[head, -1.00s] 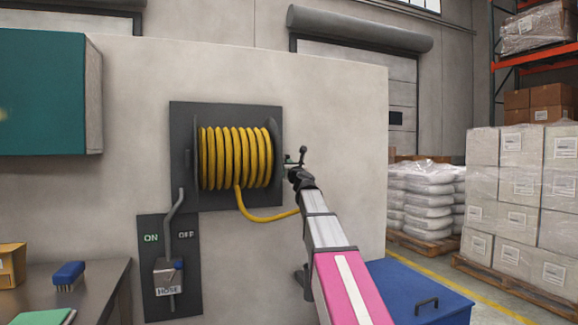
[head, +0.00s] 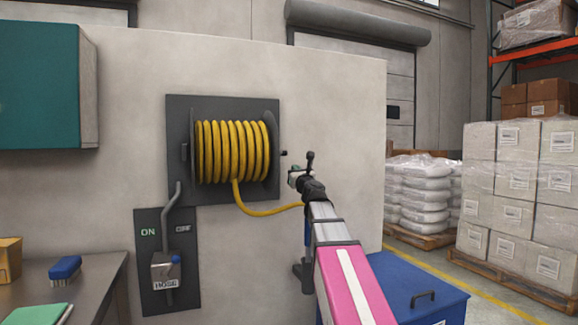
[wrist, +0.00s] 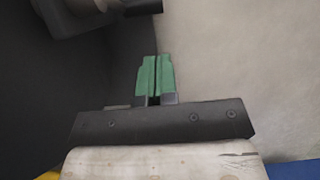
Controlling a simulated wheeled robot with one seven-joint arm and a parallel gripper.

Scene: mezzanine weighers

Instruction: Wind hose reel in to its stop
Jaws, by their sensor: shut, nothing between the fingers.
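The hose reel (head: 272,190) is a dark drum on a dark wall plate, wound with several turns of yellow hose (head: 232,152). The hose's free run hangs below the drum and passes right, behind my arm, where its end is hidden. A small dark knob (head: 284,153) sticks out at the reel's right side. My gripper (head: 292,173) is right of the reel and appears apart from it. In the wrist view its green fingers (wrist: 155,70) are shut together and empty. A dark reel-side part (wrist: 85,15) shows at upper left there, not touching the fingers.
Below the reel is a HOSE box (head: 166,272) on a panel marked ON and OFF. A bench (head: 100,290) with a blue brush (head: 65,268) stands left, under a teal cabinet (head: 45,90). A blue lidded bin (head: 425,285) stands right. Wrapped pallets (head: 510,190) stand behind.

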